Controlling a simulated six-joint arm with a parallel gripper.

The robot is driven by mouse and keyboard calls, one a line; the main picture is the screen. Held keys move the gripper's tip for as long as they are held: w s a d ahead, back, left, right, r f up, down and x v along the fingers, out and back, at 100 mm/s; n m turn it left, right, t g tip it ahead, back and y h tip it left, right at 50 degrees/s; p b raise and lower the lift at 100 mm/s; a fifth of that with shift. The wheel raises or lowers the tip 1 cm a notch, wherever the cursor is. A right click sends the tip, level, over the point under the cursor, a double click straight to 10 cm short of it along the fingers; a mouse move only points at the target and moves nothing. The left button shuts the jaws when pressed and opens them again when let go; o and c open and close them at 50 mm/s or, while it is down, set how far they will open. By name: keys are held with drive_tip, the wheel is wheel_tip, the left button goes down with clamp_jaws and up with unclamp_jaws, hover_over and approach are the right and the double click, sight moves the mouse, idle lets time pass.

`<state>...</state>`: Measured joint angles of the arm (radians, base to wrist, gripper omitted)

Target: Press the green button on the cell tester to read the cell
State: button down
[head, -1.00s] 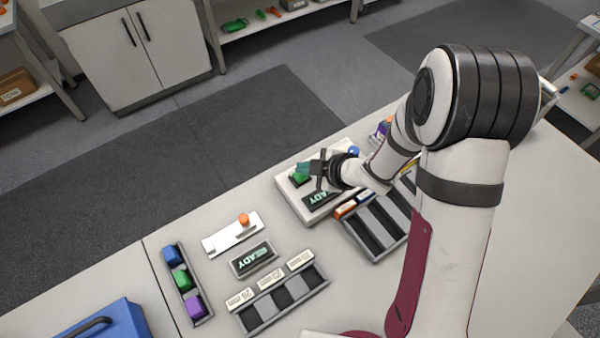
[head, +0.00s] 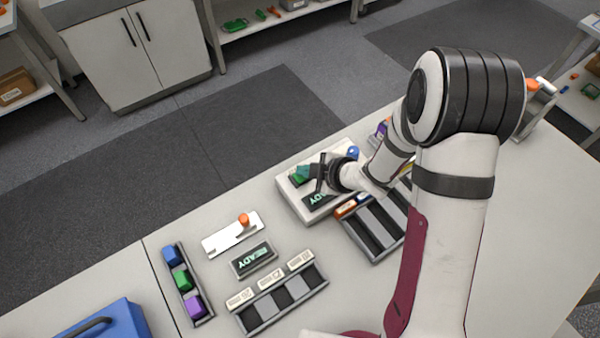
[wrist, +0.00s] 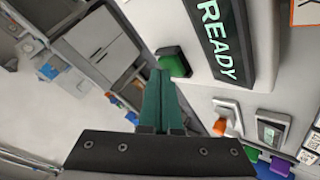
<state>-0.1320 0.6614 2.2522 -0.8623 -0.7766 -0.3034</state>
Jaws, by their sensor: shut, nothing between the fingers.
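The cell tester (head: 289,197) is a white box with a dark display (head: 318,199) reading READY. Its green button (head: 296,181) is at the left end of the box, partly hidden by my gripper in the head view. In the wrist view the green button (wrist: 177,61) stands beside the READY display (wrist: 217,38). My gripper (head: 303,171) is shut and empty, its teal fingers over the button end of the tester. In the wrist view its fingertips (wrist: 162,72) appear right beside the button's left edge. I cannot tell whether they touch it.
A slotted tray (head: 372,227) stands close in front of the tester.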

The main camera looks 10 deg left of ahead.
drive_tip(key=shift+f, duration=0.25)
drive_tip(key=shift+r, duration=0.15)
idle(0.3)
drive_tip(key=shift+r, duration=0.8)
drive_tip(key=shift+r, duration=2.5)
